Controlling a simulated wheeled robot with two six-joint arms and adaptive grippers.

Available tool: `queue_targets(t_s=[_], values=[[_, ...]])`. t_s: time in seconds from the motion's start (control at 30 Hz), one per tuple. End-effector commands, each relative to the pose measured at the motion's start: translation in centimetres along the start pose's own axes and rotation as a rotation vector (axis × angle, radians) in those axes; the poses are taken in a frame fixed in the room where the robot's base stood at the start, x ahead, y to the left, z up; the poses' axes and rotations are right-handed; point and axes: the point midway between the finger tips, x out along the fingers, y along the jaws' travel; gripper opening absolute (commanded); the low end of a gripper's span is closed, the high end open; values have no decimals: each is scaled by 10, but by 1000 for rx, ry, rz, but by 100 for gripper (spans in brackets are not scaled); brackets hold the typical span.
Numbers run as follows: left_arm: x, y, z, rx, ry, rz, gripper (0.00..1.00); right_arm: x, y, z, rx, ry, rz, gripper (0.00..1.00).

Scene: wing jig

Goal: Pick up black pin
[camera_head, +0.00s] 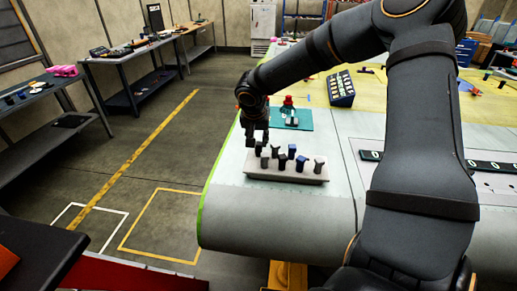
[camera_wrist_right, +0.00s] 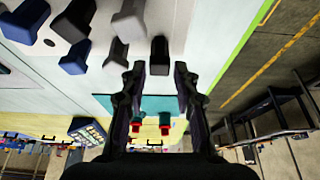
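A pale tray (camera_head: 285,175) holds several upright pins in black, grey and blue. A black pin (camera_head: 258,148) stands at its left end, just below my right gripper (camera_head: 256,135). In the right wrist view my right gripper (camera_wrist_right: 160,78) is open. A dark pin (camera_wrist_right: 159,50) shows in line with the gap between its fingertips, and I cannot tell whether it is inside the gap. Another black pin (camera_wrist_right: 76,18), a blue pin (camera_wrist_right: 74,60) and a grey pin (camera_wrist_right: 129,22) show to the left of the fingers. My left gripper is out of view.
A teal mat (camera_head: 290,118) with a red-topped object (camera_head: 288,102) lies behind the tray. A dark blue box with a sloped face (camera_head: 341,90) stands farther back. The table's green left edge (camera_head: 208,190) is close to the tray. The bench in front of the tray is clear.

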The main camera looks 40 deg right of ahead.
Motion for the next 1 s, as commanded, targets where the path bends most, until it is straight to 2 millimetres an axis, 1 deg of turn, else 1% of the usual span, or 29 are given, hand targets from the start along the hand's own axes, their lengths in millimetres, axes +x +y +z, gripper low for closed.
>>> queue_targets(t_s=[0.1,0.17,0.3,0.43,0.53,0.7,0.9,0.93,1.0], values=[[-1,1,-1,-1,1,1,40,2,0,0,0,0,1,30],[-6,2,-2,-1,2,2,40,6,1,0,0,-1,3,30],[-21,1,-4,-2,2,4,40,28,2,0,0,-4,5,30],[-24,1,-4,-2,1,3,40,48,1,1,0,-1,3,30],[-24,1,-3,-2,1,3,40,53,0,0,1,1,0,30],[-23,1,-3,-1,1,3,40,54,0,1,1,1,-1,30],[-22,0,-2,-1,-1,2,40,53,0,1,0,1,-1,3],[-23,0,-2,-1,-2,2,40,53,0,1,0,1,-1,0],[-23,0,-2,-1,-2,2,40,53,0,1,0,1,-1,0]])
